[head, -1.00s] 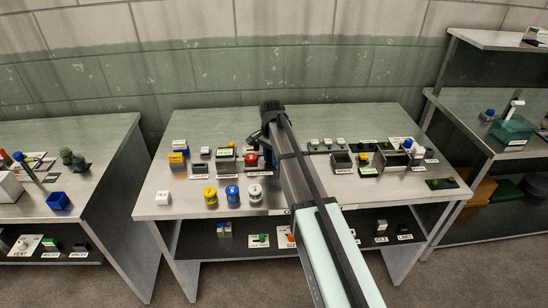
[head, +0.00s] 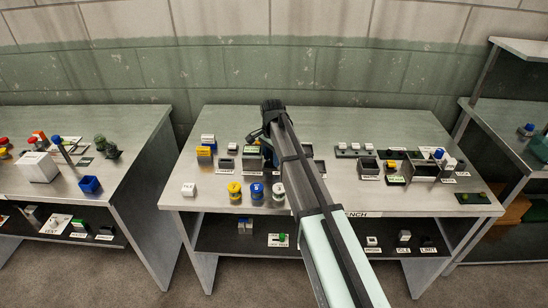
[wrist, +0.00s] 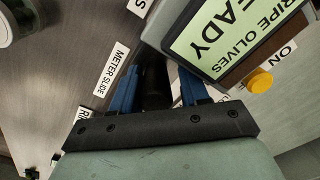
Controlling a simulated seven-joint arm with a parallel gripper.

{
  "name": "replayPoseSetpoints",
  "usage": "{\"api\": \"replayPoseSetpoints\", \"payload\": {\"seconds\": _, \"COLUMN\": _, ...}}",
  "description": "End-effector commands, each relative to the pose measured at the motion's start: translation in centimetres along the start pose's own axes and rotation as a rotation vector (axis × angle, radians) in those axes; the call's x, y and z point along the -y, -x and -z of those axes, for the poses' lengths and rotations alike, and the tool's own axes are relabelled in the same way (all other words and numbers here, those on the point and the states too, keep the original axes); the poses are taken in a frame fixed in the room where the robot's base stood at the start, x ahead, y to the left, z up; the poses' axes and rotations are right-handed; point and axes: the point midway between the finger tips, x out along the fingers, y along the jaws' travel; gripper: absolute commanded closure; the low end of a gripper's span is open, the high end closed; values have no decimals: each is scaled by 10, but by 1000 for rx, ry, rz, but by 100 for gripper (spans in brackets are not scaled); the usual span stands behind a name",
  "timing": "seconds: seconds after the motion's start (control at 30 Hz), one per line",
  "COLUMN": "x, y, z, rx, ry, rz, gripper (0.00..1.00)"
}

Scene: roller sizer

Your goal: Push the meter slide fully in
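In the wrist view my gripper (wrist: 158,90) has two blue fingers spread apart. A black cylindrical part (wrist: 155,82) lies between them, with a gap visible on either side; I cannot tell whether it is the slide's handle. A white label reading METER SLIDE (wrist: 111,70) is beside the left finger. The slide itself is not clearly seen, partly hidden by the gripper body.
A display reading RIPE OLIVES READY (wrist: 215,35) is close to the right finger, with a yellow button (wrist: 260,80) near it. The rear of the bench is clear.

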Motion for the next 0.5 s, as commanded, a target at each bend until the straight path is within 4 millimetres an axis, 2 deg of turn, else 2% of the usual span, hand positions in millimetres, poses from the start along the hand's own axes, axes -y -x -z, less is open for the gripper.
{"api": "replayPoseSetpoints", "payload": {"seconds": 0.27, "x": 0, "y": 4, "z": 0, "rx": 1, "ry": 0, "rz": 0, "gripper": 57}}
{"api": "replayPoseSetpoints", "payload": {"seconds": 0.37, "x": 0, "y": 14, "z": 0, "rx": 1, "ry": 0, "rz": -1, "gripper": 57}}
{"api": "replayPoseSetpoints", "payload": {"seconds": 0.5, "x": 0, "y": 36, "z": 0, "rx": -1, "ry": 0, "rz": 1, "gripper": 57}}
